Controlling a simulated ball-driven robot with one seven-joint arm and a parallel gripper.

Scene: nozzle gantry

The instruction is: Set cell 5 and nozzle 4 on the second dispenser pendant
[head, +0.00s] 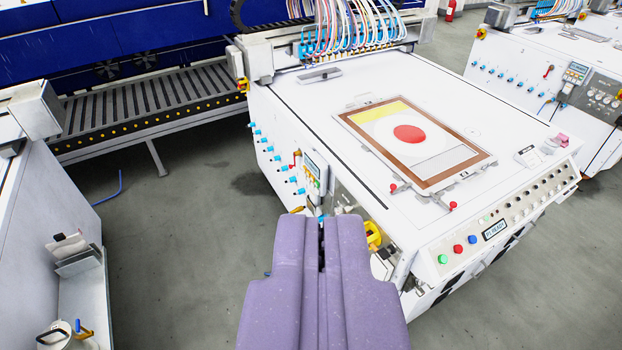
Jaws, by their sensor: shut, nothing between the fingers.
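A small dispenser pendant (315,166) with a pale screen and a green part hangs on the left side of the white machine. It is too small for me to read its cell or nozzle values. A similar unit with a screen (576,72) is on the machine at the far right. I cannot tell which one is the second. My purple gripper (321,224) is shut and empty at the lower middle, pointing away from me. In the picture its tips are just below the nearer pendant, apart from it, and they hide part of the machine's lower side.
The white machine (335,95) carries a framed screen with a red disc (409,133) and a front button panel (494,229). A yellow part (373,236) juts out beside my gripper. Grey floor (180,235) is open at left, before a white cabinet (40,200).

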